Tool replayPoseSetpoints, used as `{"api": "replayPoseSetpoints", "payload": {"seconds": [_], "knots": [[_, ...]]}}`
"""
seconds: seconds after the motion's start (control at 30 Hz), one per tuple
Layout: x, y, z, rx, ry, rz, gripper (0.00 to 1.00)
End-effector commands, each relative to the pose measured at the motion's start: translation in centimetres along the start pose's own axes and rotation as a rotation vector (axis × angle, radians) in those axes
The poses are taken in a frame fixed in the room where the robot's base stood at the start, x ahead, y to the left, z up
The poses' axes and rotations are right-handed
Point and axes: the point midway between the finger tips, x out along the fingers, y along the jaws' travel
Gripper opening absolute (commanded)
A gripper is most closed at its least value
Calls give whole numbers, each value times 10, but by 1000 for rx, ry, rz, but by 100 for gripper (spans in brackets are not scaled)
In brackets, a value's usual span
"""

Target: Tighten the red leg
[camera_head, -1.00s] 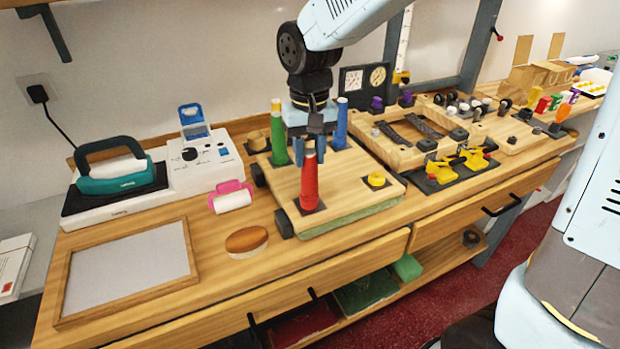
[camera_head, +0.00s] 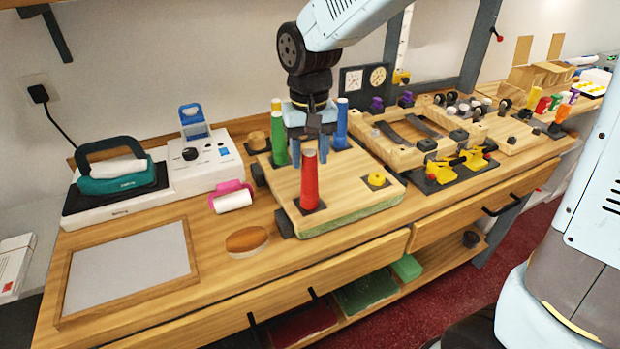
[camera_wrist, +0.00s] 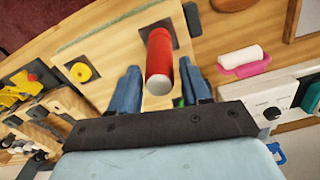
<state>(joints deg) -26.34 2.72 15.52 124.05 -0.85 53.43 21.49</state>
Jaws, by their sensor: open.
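The red leg (camera_head: 309,182) stands upright on a dark square plate at the front of a wooden board (camera_head: 345,190). It also shows in the wrist view (camera_wrist: 159,62). Whether the fingertips are level with the leg's top I cannot tell. The green leg (camera_head: 279,140) and blue leg (camera_head: 341,125) stand farther back on the board.
A yellow knob (camera_head: 377,179) sits on the board's right corner. A pink-handled roller (camera_head: 232,198), a round brown-topped pad (camera_head: 247,241) and a framed panel (camera_head: 128,268) lie to the left. Yellow clamps (camera_head: 446,170) stand to the right.

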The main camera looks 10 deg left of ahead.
Motion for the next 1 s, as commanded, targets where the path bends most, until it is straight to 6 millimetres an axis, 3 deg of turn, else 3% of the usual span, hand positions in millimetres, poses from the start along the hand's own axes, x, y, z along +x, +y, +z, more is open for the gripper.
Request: {"api": "replayPoseSetpoints", "payload": {"seconds": [1.0], "knots": [[0, 6, -2, -1032, 2, 1, 47]]}}
